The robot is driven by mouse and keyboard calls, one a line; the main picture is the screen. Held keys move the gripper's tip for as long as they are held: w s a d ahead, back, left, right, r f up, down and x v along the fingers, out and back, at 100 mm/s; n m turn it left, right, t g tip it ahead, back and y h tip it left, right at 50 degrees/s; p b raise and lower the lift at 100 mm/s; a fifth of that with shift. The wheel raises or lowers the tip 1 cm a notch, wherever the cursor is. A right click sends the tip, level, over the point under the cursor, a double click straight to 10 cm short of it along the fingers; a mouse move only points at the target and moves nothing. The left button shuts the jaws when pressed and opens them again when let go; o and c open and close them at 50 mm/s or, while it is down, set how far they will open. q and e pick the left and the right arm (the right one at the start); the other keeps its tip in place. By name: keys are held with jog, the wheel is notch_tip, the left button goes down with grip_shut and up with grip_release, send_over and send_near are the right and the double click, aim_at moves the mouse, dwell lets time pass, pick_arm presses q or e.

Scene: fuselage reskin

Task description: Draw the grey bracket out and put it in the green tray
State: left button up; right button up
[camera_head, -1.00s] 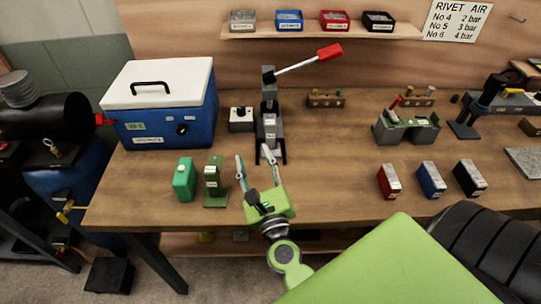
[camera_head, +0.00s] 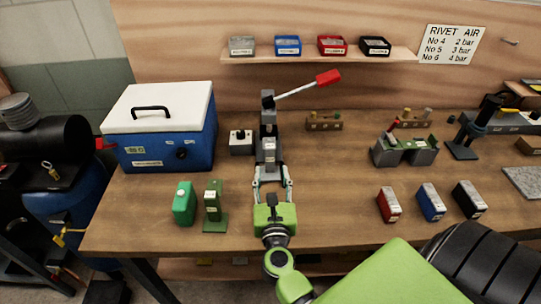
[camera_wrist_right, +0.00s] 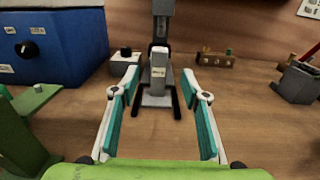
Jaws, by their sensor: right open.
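A grey block with a white label, apparently the grey bracket (camera_head: 269,152), stands upright in the lever press (camera_head: 268,118) at the middle of the bench. It also shows in the right wrist view (camera_wrist_right: 158,68). My right gripper (camera_head: 272,184) is open and empty in front of the press, its fingers pointing at the block. In the right wrist view the fingertips (camera_wrist_right: 159,78) spread to either side of the block, apparently short of it. I cannot clearly identify a green tray; a grey fixture with a green top (camera_head: 405,148) stands to the right. My left gripper is out of view.
A blue cooler (camera_head: 160,132) and small switch box (camera_head: 241,142) stand left of the press. Red, blue and black boxes (camera_head: 430,202) stand at right. Bench between is clear.

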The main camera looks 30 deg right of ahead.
aim_at(270, 153)
jog(key=x, duration=1)
jog(key=shift+w+d+p, duration=0.15)
jog(key=shift+w+p, duration=0.1)
jog(key=shift+p, duration=0.15)
jog(key=shift+c, duration=0.4)
grip_shut()
